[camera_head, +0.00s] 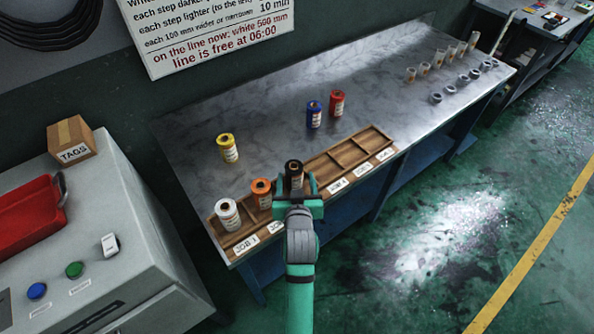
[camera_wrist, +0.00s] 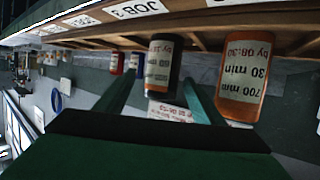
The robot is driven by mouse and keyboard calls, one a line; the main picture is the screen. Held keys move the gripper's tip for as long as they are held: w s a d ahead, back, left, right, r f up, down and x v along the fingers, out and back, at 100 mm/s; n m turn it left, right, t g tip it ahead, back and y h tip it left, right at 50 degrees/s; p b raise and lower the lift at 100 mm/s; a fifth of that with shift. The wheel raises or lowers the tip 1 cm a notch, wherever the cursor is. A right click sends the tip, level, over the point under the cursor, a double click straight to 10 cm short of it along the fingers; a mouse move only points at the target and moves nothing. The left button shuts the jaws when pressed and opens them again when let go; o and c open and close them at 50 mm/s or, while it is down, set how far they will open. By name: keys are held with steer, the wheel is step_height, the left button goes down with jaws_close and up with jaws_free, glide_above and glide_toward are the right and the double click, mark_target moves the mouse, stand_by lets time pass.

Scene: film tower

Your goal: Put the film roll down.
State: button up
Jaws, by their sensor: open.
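A black film roll (camera_head: 293,173) stands upright in a compartment of the wooden tray (camera_head: 352,154), just right of the orange roll (camera_head: 261,193). My gripper (camera_head: 297,190) is at the black roll, coming from the tray's front edge. In the wrist view, which is upside down, the black roll (camera_wrist: 163,64) stands between my two open fingers (camera_wrist: 158,92), with visible gaps beside it. The orange roll (camera_wrist: 243,80) is close to one finger. The black roll's base and its compartment's label are partly hidden by my gripper in the head view.
A white roll (camera_head: 228,215) fills the tray's left end; the compartments to the right are empty. Yellow (camera_head: 227,148), blue (camera_head: 314,115) and red (camera_head: 337,103) rolls stand on the metal bench (camera_head: 265,125) behind. Several small cups stand at the bench's far right.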

mark_target(296, 179)
steer(key=v, duration=0.4)
steer(key=s+f, duration=0.6)
steer(key=s, duration=0.3)
steer(key=s+r+t, duration=0.1)
steer(key=s+r, duration=0.1)
steer(key=s, duration=2.5)
steer(key=shift+s+r, duration=0.2)
steer(key=shift+s, duration=0.2)
